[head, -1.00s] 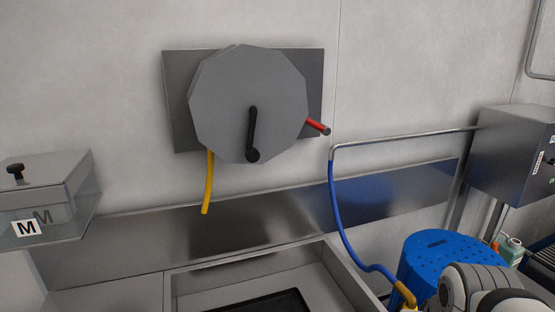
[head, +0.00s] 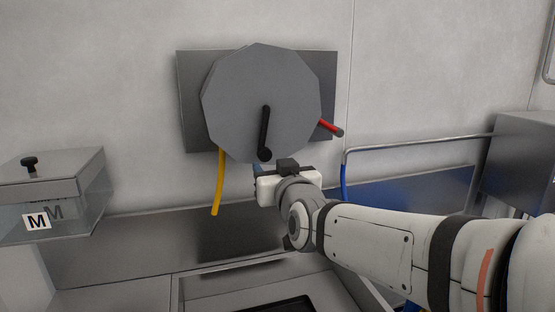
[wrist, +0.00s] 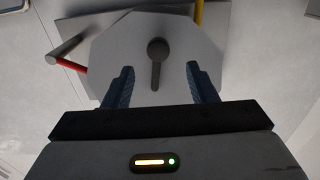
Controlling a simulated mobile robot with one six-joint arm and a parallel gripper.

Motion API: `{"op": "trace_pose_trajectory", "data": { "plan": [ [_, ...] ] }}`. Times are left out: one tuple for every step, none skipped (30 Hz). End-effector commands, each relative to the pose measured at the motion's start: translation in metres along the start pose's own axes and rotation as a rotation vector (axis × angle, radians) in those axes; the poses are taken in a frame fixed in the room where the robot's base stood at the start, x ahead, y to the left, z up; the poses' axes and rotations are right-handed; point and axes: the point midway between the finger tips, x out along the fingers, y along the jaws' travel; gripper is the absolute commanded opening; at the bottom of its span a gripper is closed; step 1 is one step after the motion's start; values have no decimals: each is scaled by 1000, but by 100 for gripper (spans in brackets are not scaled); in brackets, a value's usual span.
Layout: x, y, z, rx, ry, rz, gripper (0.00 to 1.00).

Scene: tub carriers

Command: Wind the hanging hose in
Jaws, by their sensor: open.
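The grey hose reel (head: 235,95) is mounted on a metal plate on the wall. Its black crank (head: 265,125) points down, with a round knob (head: 265,154) at the lower end. The yellow hose (head: 219,185) hangs a short length below the reel's left side; part of it shows at the top of the wrist view (wrist: 199,12). My gripper (wrist: 160,68) is open and empty, its two blue fingers either side of the crank in the wrist view, with the knob near the fingertip line. In the head view it is just below the knob; contact cannot be told.
A red lever (head: 328,126) with a grey end sticks out right of the reel. A blue hose (head: 344,182) hangs from a bent pipe (head: 415,143) at the right. A lidded clear tub marked M (head: 75,215) is at the left. A basin (head: 215,285) lies below.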

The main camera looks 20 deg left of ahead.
Motion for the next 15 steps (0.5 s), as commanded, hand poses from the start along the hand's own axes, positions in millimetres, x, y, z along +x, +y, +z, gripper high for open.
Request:
{"op": "trace_pose_trajectory", "data": {
  "plan": [
    [8,1,-1,0,-3,1,52],
    [12,1,0,0,-4,1,52],
    [18,1,-1,-1,-4,1,52],
    [23,1,-1,-1,-4,1,52],
    [28,1,-1,-1,-5,1,52],
    [34,1,-1,-1,-5,1,52],
    [38,1,-1,0,-4,2,52],
    [42,2,0,0,-5,2,52],
    [46,2,-1,0,-4,2,52],
    [50,2,-1,0,-3,2,52],
    [52,2,-1,0,-3,1,52],
    [56,2,0,-1,-4,1,52],
    [58,2,0,-1,-4,1,52],
    [59,2,0,-1,-3,1,52],
    [61,2,0,-1,-3,1,52]
  ]
}}
